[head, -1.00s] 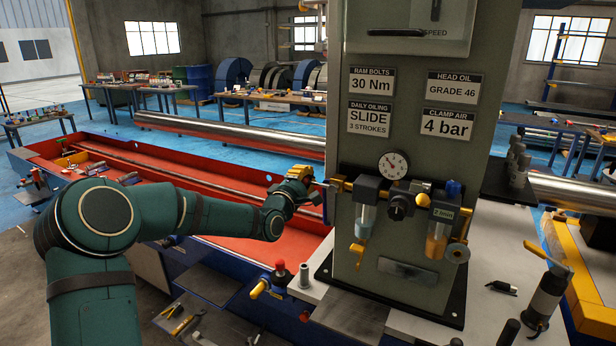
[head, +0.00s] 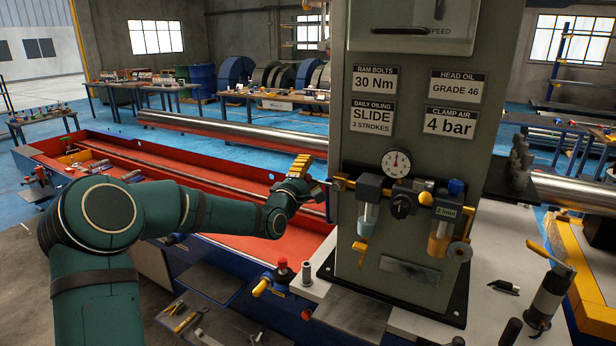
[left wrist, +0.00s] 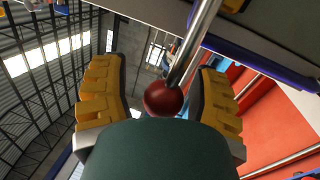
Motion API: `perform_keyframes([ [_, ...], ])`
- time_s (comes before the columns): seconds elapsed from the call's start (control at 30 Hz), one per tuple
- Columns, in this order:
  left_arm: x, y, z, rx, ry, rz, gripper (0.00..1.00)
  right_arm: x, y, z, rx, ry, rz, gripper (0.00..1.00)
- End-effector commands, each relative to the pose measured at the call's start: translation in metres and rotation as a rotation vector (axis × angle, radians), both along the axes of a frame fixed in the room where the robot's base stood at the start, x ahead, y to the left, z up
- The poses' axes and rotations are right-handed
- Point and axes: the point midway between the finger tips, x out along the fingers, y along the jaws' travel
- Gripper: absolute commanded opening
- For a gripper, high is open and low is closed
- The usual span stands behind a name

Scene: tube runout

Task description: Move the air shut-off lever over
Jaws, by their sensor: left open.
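My left gripper (head: 307,165) is at the left side of the grey machine column (head: 425,60), its yellow fingers pointing up. In the left wrist view my left gripper (left wrist: 160,95) is open. A dark red ball knob (left wrist: 163,98) on a shiny metal rod (left wrist: 196,45) lies between its two fingers, with a gap on each side. In the head view the knob is not clear beside the fingers. The air unit (head: 403,205) on the column has a round gauge (head: 396,163), a black knob and a hanging yellow lever (head: 361,249). My right gripper is not in view.
A red-topped fitting (head: 282,265) and a yellow handle (head: 261,287) stand at the bench edge below my left arm. The long red machine bed (head: 130,155) runs behind it. A black cylinder with a yellow handle (head: 546,295) stands at right.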

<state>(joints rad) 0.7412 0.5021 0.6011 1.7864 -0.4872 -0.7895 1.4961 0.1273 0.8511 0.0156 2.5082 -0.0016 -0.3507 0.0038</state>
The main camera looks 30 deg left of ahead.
Motion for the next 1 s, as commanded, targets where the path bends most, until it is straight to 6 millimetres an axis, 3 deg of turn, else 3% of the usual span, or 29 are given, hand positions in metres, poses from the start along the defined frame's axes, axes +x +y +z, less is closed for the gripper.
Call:
perform_keyframes([
  [0.17,-0.011,0.001,-0.002,0.002,0.001,0.001,0.61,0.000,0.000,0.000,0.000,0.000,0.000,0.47],
  [0.7,-0.105,0.005,-0.021,0.003,0.001,0.002,0.61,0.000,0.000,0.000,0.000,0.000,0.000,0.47],
  [1.0,-0.118,0.005,-0.024,0.000,0.000,0.001,0.61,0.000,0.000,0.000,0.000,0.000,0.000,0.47],
])
